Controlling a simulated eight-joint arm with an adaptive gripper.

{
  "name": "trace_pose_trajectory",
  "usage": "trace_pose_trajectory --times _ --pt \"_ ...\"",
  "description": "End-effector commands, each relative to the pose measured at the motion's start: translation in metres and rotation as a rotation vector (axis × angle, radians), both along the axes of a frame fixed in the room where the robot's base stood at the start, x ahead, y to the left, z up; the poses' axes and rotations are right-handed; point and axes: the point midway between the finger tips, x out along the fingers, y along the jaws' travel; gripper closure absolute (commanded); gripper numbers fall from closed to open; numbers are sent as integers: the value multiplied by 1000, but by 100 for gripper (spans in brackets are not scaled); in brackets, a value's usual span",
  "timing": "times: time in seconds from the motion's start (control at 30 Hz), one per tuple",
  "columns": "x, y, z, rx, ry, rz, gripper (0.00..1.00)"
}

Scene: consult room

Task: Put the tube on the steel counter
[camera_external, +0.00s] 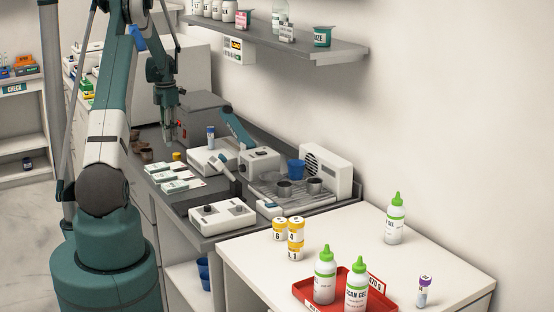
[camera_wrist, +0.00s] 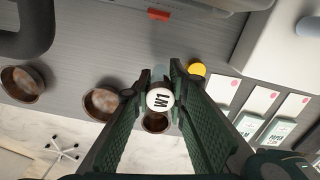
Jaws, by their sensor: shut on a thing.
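In the wrist view my gripper (camera_wrist: 160,90) is shut on a small tube with a round white cap (camera_wrist: 160,100) marked "W1". In the external view my gripper (camera_external: 168,137) hangs pointing down over the far part of the grey steel counter (camera_external: 147,168); the held tube is too small to make out there. The counter also shows in the wrist view (camera_wrist: 110,55). I cannot tell whether the tube touches it.
Brown cups (camera_wrist: 103,101) stand close by along the counter's edge. A yellow-capped item (camera_wrist: 196,69) and white cards or boxes (camera_wrist: 228,92) lie to the right. A blue-capped tube (camera_external: 210,133) stands by a white device (camera_external: 212,155). Bare counter lies beyond the cups.

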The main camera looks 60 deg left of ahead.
Motion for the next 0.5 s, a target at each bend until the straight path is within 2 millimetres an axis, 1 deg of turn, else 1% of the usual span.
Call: trace_pose_trajectory --times 0.1,0.23,0.33,0.5 --pt "0 0 -14 0 0 0 92" --pt "0 0 -25 0 0 0 92" --pt "0 0 -29 0 0 0 92" --pt "0 0 -29 0 0 0 92"
